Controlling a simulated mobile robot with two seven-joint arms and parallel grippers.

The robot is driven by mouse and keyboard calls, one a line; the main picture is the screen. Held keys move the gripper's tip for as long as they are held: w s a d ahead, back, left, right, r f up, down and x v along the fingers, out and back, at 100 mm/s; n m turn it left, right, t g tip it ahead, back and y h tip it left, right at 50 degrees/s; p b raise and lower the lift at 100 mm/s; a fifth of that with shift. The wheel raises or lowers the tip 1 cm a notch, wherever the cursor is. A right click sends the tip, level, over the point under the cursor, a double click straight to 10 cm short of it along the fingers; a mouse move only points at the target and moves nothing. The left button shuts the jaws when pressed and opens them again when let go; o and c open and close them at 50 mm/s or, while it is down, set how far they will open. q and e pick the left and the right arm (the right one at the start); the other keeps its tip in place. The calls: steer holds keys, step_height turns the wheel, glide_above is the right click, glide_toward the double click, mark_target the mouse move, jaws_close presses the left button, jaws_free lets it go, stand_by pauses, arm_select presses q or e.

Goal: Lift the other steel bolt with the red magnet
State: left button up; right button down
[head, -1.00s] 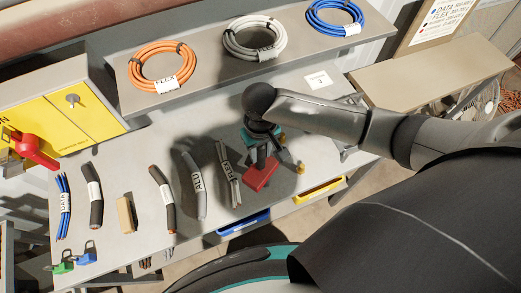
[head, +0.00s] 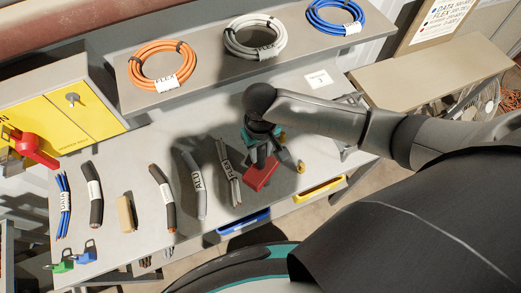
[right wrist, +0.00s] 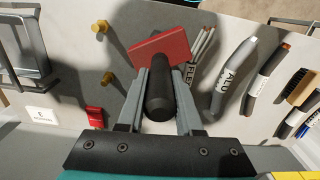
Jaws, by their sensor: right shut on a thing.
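My right gripper (head: 262,150) is shut on the black handle (right wrist: 160,98) of the red magnet (head: 260,177). In the right wrist view the red block (right wrist: 158,46) shows beyond the fingertips. One brass-coloured bolt (head: 301,167) stands just right of the magnet, apart from it; it also shows in the right wrist view (right wrist: 100,26). A second similar bolt (right wrist: 109,78) stands left of the fingers in the wrist view. Nothing visibly hangs from the magnet, but its underside is hidden. I cannot tell its height above the bench. My left gripper is out of view.
The FLEX bundle (head: 229,172) and ALU cable (head: 192,170) lie left of the magnet, with more cable pieces and a brush (head: 126,213) beyond. A small red object (right wrist: 95,117) lies near the bolts. Blue (head: 243,222) and yellow (head: 320,191) bins sit below the front edge.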

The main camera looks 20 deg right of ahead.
steer(key=shift+w+r+p, duration=0.15)
steer(key=shift+r+p, duration=0.9)
steer(key=shift+r, duration=3.55)
